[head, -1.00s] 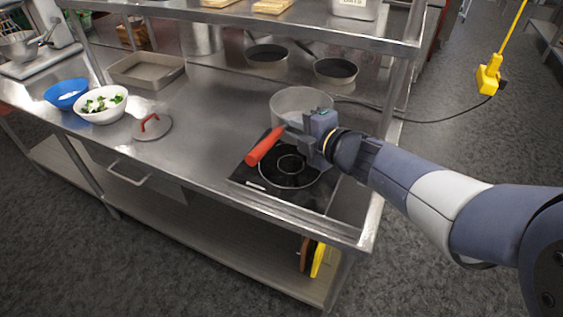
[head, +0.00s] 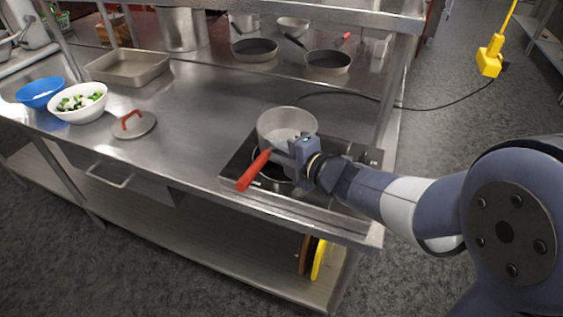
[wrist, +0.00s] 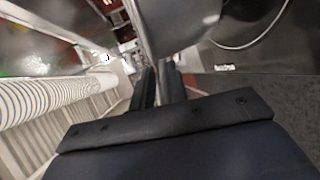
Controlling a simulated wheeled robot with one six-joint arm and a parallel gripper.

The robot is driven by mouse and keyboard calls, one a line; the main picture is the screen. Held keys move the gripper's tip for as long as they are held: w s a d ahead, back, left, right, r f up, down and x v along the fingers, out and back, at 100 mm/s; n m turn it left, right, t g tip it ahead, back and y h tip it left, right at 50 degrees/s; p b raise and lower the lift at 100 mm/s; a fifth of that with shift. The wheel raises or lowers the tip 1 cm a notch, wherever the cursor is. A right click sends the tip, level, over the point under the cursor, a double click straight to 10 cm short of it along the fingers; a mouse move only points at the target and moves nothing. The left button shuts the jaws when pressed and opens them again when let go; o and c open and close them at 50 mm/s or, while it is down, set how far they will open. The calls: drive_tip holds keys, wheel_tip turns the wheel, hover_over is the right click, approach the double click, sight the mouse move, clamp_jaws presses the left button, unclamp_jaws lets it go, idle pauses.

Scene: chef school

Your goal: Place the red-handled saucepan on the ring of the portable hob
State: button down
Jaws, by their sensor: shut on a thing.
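The saucepan (head: 287,122) is a pale metal pot with a red handle (head: 253,171) pointing toward the front left. My gripper (head: 284,153) is shut on the handle near the pot. The black portable hob (head: 236,162) lies at the counter's right end. The pot is over the back part of the hob, and the gripper and pot hide much of the ring (head: 266,180). I cannot tell whether the pot touches the hob. In the wrist view the pot's side (wrist: 180,25) shows beyond my fingers (wrist: 157,85), with part of the ring (wrist: 245,42) to its right.
A lid with a red handle (head: 134,125), a white bowl of chopped food (head: 80,112), a blue bowl (head: 40,96) and a baking tin (head: 128,72) stand left. Two dark frying pans (head: 328,63) stand behind. A cable (head: 350,97) runs behind the hob. The middle counter is clear.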

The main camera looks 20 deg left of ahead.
drive_tip(key=shift+f, duration=1.6)
drive_tip(key=shift+f+b, duration=0.1)
drive_tip(key=shift+b, duration=0.25)
drive_tip(key=c, duration=1.4)
unclamp_jaws()
drive_tip(key=shift+s+d, duration=0.1)
drive_tip(key=shift+d, duration=0.05)
drive_tip(key=v, duration=1.1)
drive_tip(key=shift+s+d, duration=0.2)
drive_tip(key=shift+d, duration=0.15)
